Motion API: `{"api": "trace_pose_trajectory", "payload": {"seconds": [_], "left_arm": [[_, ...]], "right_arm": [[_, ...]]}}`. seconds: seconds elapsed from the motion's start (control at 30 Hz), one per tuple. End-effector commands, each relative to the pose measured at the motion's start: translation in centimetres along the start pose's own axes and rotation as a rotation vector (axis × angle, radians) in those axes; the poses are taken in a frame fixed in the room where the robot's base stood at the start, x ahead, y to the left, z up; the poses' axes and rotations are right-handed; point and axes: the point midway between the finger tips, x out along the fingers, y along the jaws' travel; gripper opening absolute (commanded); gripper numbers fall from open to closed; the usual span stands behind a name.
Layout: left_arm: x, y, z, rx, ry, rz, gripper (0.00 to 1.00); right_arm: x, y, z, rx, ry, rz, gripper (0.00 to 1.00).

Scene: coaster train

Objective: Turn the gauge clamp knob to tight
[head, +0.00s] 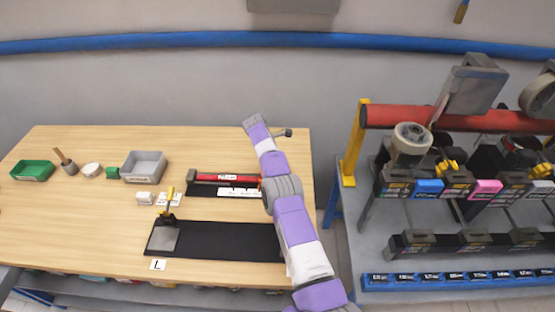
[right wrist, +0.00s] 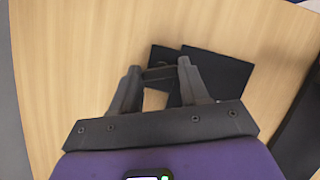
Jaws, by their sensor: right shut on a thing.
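My right gripper (right wrist: 160,72) is shut in the right wrist view, its two grey fingers closing on a small dark part between the tips. This part seems to be the gauge clamp knob, but its shape and marking are too small to tell. It sits over dark flat plates (right wrist: 228,72) on the wooden table. My left gripper is not in view.
The table (head: 80,225) holds a black mat (head: 225,238), a red bar in a dark holder (head: 217,177), a yellow-handled tool (head: 166,203), a grey bin (head: 145,167) and a green tray (head: 33,170). A rack with a red beam (head: 450,117) stands at the right.

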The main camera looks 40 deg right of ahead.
Motion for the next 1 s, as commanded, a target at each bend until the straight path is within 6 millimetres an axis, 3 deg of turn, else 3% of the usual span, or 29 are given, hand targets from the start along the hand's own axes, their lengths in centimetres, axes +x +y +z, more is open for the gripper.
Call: {"api": "trace_pose_trajectory", "payload": {"seconds": [0.27,0.3,0.47,0.77,1.0], "left_arm": [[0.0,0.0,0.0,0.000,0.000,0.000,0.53],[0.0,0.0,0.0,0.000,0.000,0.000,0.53],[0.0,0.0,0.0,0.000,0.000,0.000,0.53],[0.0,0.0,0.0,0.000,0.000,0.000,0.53],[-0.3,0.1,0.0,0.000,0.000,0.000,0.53]], "right_arm": [[0.0,0.0,0.0,0.001,0.000,0.001,0.14],[0.0,0.0,0.0,0.001,0.000,0.001,0.48],[0.0,0.0,0.0,0.000,0.000,0.001,0.70],[-0.3,0.0,0.0,0.000,0.000,0.001,0.70],[-3.8,0.1,0.1,0.000,0.000,0.004,0.70]]}}
